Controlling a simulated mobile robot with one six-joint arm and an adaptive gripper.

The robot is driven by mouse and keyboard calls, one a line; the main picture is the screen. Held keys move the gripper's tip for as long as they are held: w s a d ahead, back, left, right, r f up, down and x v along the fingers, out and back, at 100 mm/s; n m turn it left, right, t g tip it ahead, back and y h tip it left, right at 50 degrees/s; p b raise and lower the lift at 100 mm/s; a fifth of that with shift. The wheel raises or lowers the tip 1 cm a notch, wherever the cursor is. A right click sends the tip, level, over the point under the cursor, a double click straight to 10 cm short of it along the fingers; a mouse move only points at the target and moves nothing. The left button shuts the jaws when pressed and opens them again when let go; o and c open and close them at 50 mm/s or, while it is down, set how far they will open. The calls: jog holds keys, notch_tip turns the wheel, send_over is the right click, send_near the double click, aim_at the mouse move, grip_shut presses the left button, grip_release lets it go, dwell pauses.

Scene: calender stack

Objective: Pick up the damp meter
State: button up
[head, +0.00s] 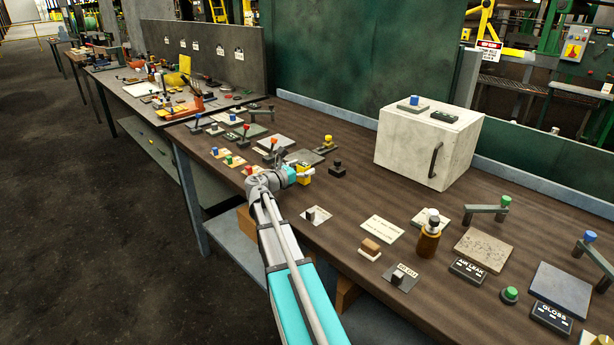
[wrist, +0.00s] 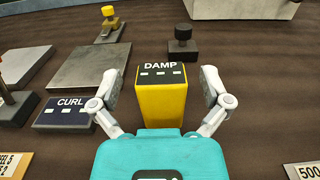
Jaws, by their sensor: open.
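The damp meter (wrist: 161,98) is a yellow block with a black top face lettered DAMP. It stands on the brown bench between the two fingers of my gripper (wrist: 159,92) in the wrist view. The fingers are open, one on each side, with a gap visible on the right; I cannot tell whether the left one touches. In the head view the yellow damp meter (head: 304,174) shows just beyond my gripper (head: 292,175), partly hidden by it.
A dark block lettered CURL (wrist: 66,113) lies close to the left finger. A dark block with a black knob (wrist: 182,44) stands behind the meter. A white box (head: 428,145) stands at the back of the bench (head: 345,215). Bare wood lies right of the gripper.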

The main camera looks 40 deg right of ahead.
jog(key=shift+c, duration=0.3)
grip_shut()
jog(key=shift+r, duration=0.1)
notch_tip(320, 180, up, 3)
jog(key=p, duration=0.2)
jog(key=shift+f+p, duration=0.2)
jog(key=shift+p, duration=0.2)
jog(key=s+a+r+p, duration=0.6)
jog(key=s+r+p, duration=0.4)
jog(key=s, duration=0.2)
jog(key=shift+s, duration=0.25)
jog(key=shift+a+r, duration=0.1)
